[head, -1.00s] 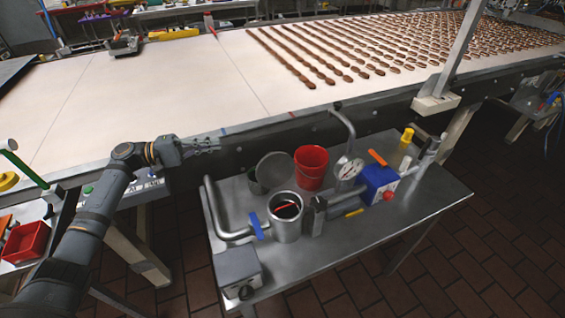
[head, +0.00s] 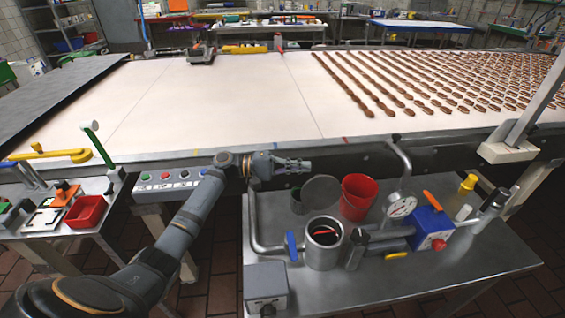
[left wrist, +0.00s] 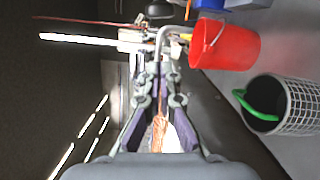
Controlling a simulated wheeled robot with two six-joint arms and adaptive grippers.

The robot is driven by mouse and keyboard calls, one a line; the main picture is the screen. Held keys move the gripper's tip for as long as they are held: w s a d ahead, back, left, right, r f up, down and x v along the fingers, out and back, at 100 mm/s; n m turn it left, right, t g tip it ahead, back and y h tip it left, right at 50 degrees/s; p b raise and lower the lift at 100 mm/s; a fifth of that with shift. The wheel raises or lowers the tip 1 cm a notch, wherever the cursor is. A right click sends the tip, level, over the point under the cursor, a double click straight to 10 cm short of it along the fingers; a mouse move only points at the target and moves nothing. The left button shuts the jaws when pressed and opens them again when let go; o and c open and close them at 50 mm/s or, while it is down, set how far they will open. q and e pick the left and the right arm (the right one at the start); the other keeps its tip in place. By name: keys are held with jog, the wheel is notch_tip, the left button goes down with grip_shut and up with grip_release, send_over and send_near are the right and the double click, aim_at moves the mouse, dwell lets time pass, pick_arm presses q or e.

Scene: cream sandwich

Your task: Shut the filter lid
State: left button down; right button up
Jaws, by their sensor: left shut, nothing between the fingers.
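The filter is a steel pot (head: 323,258) on the metal bench, with its round mouth open and something red inside. Its round grey lid (head: 321,190) stands raised behind the mouth. A blue handle (head: 291,246) sits at the pot's left side. My left gripper (head: 306,164) is shut and empty, above and slightly left of the lid, apart from it as far as I can see. In the left wrist view its fingers (left wrist: 160,72) point away from the camera, and I cannot make out the lid there. My right gripper is not in view.
A red bucket (head: 360,196) stands right of the lid; it also shows in the left wrist view (left wrist: 228,45). A mesh basket with a green handle (left wrist: 290,107) is near. A bent pipe, gauge (head: 401,206) and blue box (head: 428,229) stand to the right. The conveyor (head: 220,100) runs behind.

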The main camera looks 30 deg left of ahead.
aim_at(320, 190)
pick_arm(q)
jog(key=s+d+p, duration=0.2)
jog(key=s, duration=0.1)
jog(key=shift+d+r, duration=0.3)
jog(key=shift+s, duration=0.1)
jog(key=shift+s+d+r+m, duration=0.1)
jog(key=shift+s+r+m, duration=0.05)
jog(key=shift+m, duration=0.15)
